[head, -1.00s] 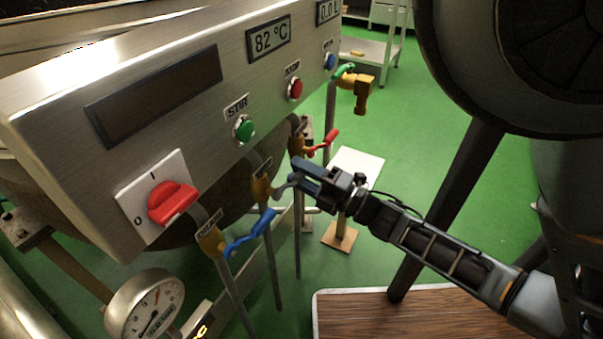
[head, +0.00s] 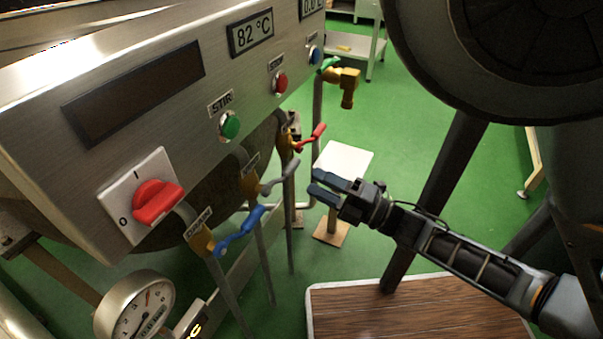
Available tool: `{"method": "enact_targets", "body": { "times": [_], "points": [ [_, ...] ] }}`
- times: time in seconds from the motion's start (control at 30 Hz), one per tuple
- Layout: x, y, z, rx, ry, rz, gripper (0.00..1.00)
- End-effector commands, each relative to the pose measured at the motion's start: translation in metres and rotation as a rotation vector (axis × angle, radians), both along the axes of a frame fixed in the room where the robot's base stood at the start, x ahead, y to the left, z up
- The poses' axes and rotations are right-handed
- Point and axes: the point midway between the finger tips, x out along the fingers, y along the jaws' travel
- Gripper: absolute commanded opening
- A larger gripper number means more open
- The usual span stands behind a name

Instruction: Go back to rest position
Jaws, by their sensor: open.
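My gripper (head: 318,182) is open and empty. It is in the middle of the head view, with its fingers pointing left toward the valves and apart from them. The nearest valve has a grey lever (head: 281,177) just left of my fingertips. A valve with a blue lever (head: 240,232) is lower left, and one with a red lever (head: 309,137) is above my gripper. My arm reaches in from the lower right.
The steel control panel (head: 185,140) with a red rotary switch (head: 157,201), green STIR button (head: 229,126) and red button (head: 280,83) fills the left. A small white-topped stand (head: 345,159) is behind my gripper. A wooden-topped surface (head: 420,310) is below my arm. Green floor lies open beyond.

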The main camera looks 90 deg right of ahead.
Motion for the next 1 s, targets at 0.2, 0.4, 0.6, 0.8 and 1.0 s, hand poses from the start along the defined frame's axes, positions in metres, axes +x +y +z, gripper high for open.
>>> {"method": "enact_targets", "body": {
  "times": [0.2,0.4,0.6,0.8,1.0],
  "points": [
    [0.000,0.000,0.000,0.000,0.000,0.000,0.44],
    [0.015,0.015,0.004,0.089,-0.024,0.052,0.44],
    [0.068,0.099,0.022,0.595,-0.105,0.255,0.44],
    [0.085,0.186,0.046,1.132,-0.114,0.354,0.44],
    [0.080,0.250,0.072,1.556,-0.067,0.354,0.44]
  ]
}}
